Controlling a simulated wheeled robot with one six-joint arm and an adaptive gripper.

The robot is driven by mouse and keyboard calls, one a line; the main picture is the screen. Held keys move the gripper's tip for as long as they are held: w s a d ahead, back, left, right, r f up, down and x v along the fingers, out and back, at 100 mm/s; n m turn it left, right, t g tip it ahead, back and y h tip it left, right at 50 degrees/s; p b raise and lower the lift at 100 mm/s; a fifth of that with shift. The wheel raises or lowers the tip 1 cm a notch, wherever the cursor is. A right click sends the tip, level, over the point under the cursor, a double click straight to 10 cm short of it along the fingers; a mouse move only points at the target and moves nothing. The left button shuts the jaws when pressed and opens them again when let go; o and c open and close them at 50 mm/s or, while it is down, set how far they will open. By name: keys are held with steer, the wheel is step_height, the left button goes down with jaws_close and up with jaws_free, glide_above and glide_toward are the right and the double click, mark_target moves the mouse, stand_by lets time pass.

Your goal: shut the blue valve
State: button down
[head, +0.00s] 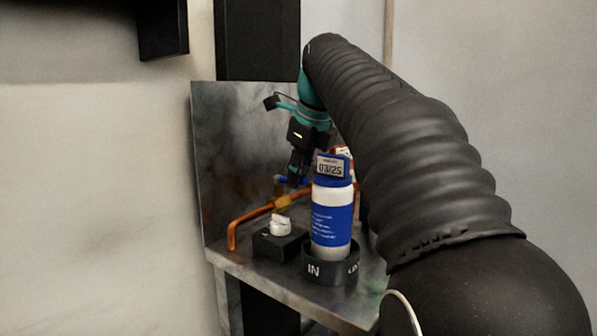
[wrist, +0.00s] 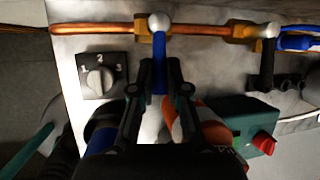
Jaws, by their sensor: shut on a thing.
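The blue valve's handle (wrist: 159,62) shows in the wrist view, below a round silver cap on a brass fitting (wrist: 145,28) in the copper pipe. The handle stands across the pipe, at about a right angle to it. My gripper (wrist: 159,74) is shut on the handle, with one dark finger on each side. In the head view my gripper (head: 298,172) reaches down behind the blue and white cartridge. A small piece of the blue handle (head: 280,180) shows beside the fingers there.
The blue and white cartridge (head: 331,220) stands in a black ring holder near my gripper. A dial block (wrist: 101,75) marked 1, 2, 3 sits left of the handle. A second valve with a black handle (wrist: 267,68), an orange cylinder (wrist: 207,125) and a red knob (wrist: 264,143) lie right.

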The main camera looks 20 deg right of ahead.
steer(key=c, duration=1.2)
jaws_free()
steer(key=shift+r, duration=0.1)
steer(key=v, duration=1.1)
steer(key=shift+s+d+r, duration=0.15)
steer(key=shift+r, duration=0.25)
